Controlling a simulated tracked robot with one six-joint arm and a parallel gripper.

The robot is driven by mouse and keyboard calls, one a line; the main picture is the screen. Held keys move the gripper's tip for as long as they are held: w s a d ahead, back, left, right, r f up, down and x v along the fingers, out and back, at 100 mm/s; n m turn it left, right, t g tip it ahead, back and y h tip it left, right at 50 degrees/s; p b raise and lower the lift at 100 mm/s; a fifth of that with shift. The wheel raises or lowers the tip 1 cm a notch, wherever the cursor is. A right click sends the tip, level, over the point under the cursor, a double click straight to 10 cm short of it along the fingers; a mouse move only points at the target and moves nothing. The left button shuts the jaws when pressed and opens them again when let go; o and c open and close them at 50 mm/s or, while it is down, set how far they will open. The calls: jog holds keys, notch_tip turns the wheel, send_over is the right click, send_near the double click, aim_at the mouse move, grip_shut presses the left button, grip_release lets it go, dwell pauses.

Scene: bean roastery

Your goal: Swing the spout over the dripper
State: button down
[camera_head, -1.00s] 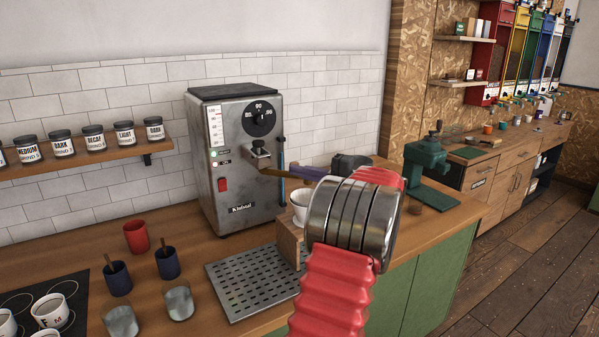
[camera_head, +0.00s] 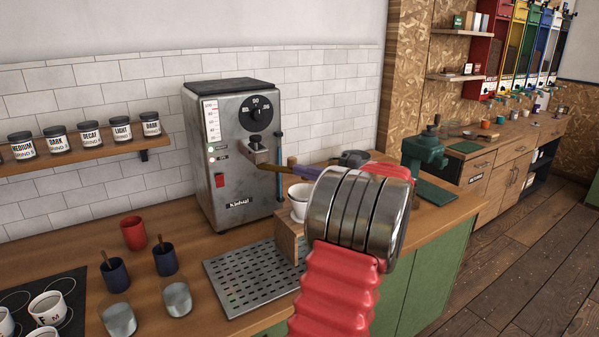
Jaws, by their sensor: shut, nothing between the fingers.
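The spout (camera_head: 268,165) is a thin brass-coloured tube from a block on the front of the steel boiler (camera_head: 240,180). It reaches right and ends in a purple grip (camera_head: 304,171), partly hidden by my arm. The white dripper (camera_head: 298,192) sits over a white cup on a wooden stand (camera_head: 289,238), below the purple grip in the picture; my wrist hides its right side. My silver wrist and red arm fill the middle front. My gripper's fingers are hidden behind them, so I cannot tell whether they touch the spout.
A perforated drip tray (camera_head: 240,285) lies left of the stand. A red cup (camera_head: 134,233), dark blue cups and glasses stand further left. A green grinder (camera_head: 424,155) stands right of my wrist. A dark object (camera_head: 354,158) shows partly behind my wrist.

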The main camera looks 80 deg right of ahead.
jog(key=s+d, duration=0.3)
jog(key=s, duration=0.3)
jog(key=shift+s+d, duration=0.35)
jog(key=shift+d, duration=0.05)
dwell(0.4)
